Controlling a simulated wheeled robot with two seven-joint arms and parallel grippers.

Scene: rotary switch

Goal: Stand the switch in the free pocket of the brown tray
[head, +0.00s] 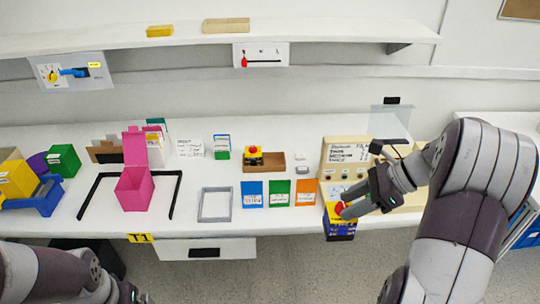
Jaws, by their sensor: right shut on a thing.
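The switch (342,231) has a yellow top, a red knob and a dark blue body. My right gripper (346,209) is shut on its upper part, and the fingers hide some of it. It is held roughly upright at the table's front edge, right of centre. The brown tray (277,163) lies farther back and to the left. A similar yellow switch with a red knob (253,155) stands at the tray's left end, and the right part of the tray looks empty. My left arm shows at the bottom left; its fingers are out of view.
Blue, green and orange cards (279,193) lie between the switch and the tray. A beige panel box (343,155) stands behind my right gripper. A grey frame (215,204) and a pink box (135,187) are to the left.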

